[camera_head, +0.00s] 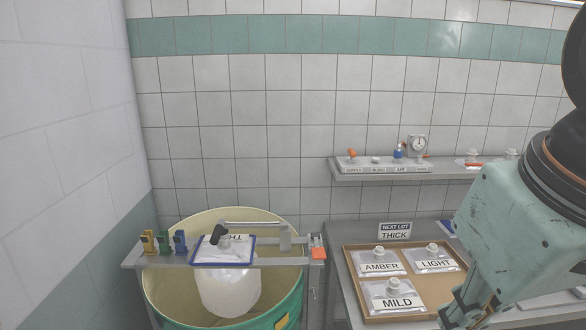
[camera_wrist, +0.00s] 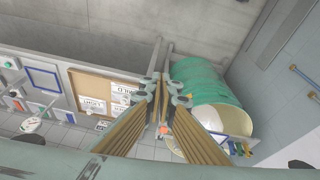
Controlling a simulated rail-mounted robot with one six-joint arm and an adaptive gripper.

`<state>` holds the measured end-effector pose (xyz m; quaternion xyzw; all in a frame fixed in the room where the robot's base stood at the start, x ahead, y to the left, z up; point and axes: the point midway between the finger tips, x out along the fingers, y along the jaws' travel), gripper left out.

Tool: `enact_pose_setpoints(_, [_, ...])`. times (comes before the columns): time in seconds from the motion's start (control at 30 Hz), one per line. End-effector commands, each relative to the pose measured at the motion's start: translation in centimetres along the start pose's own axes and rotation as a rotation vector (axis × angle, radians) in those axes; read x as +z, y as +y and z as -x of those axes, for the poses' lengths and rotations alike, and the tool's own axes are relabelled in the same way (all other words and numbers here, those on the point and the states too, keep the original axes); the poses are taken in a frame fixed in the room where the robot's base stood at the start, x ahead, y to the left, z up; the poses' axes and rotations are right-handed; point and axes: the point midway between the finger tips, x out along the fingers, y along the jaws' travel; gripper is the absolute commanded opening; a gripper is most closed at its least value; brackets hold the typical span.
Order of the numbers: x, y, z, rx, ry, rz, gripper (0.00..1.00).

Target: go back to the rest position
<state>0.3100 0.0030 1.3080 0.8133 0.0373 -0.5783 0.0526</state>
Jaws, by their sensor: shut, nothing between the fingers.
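My gripper (camera_head: 468,308) shows at the lower right of the head view, below my teal wrist, close to the right side of the cardboard tray (camera_head: 347,268). In the wrist view its two long ribbed fingers (camera_wrist: 160,84) come together at the tips with nothing between them. The gripper is shut and empty. In the wrist view the fingertips appear between the tray (camera_wrist: 76,88) and the green drum (camera_wrist: 192,76). I cannot tell its exact height above the bench.
Pouches labelled AMBER (camera_head: 378,264), LIGHT (camera_head: 436,259) and MILD (camera_head: 392,298) lie in the tray. The drum (camera_head: 290,302) holds a white bag (camera_head: 228,291) under a crossbar with a clipboard (camera_head: 224,251). A shelf (camera_head: 385,173) with a gauge (camera_head: 418,144) is on the tiled wall.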

Motion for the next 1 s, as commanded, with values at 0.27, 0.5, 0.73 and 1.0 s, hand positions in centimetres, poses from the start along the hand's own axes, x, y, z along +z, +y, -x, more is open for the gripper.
enact_pose_setpoints(0.27, [3.3,-0.1,0.4,0.002,0.008,-0.107,0.00])
enact_pose_setpoints(0.5, [3.9,-0.2,0.4,0.001,0.008,-0.130,0.00])
enact_pose_setpoints(0.73, [3.9,-0.2,0.4,0.001,0.008,-0.129,0.00])
enact_pose_setpoints(1.0, [3.9,-0.2,0.4,0.001,0.008,-0.129,0.00])
